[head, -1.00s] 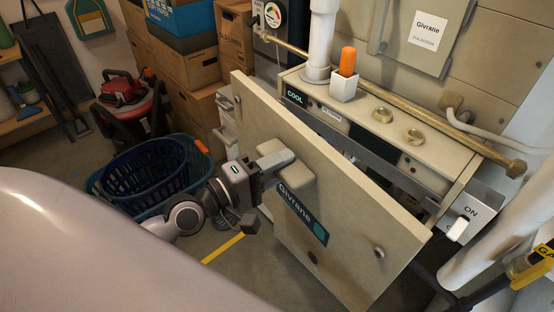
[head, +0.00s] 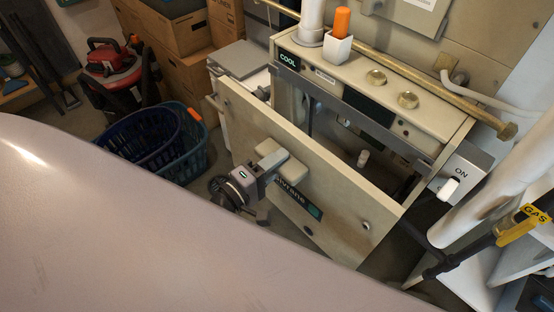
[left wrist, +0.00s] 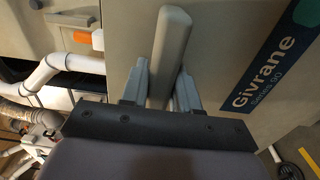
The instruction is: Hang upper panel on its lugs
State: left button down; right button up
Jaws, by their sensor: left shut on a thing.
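The upper panel (head: 335,205) is a flat beige board with a dark Givrane label and a raised handle (head: 285,165). My left gripper (head: 266,174) is shut on that handle, and its fingers (left wrist: 160,88) lie on both sides of it in the left wrist view. The panel is held in front of the furnace cabinet (head: 440,115), with its top edge below the cabinet top and a gap to the open front. A small pale knob (head: 363,158) shows inside the opening. I cannot make out the lugs. My right gripper is not in view.
A switch box (head: 461,172) and gas pipe (head: 475,252) stand at right. Blue baskets (head: 182,145) and a red machine (head: 110,65) are at left.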

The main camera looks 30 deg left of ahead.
aim_at(295, 148)
pick_arm(q)
jog(key=shift+w+r, duration=0.1)
jog(key=shift+r, duration=0.1)
jog(key=shift+w, duration=0.1)
jog(key=shift+b+x, duration=0.65)
jog(key=shift+x, duration=2.1)
jog(key=b+x, duration=0.1)
jog(key=x, duration=0.4)
jog(key=shift+r, duration=0.1)
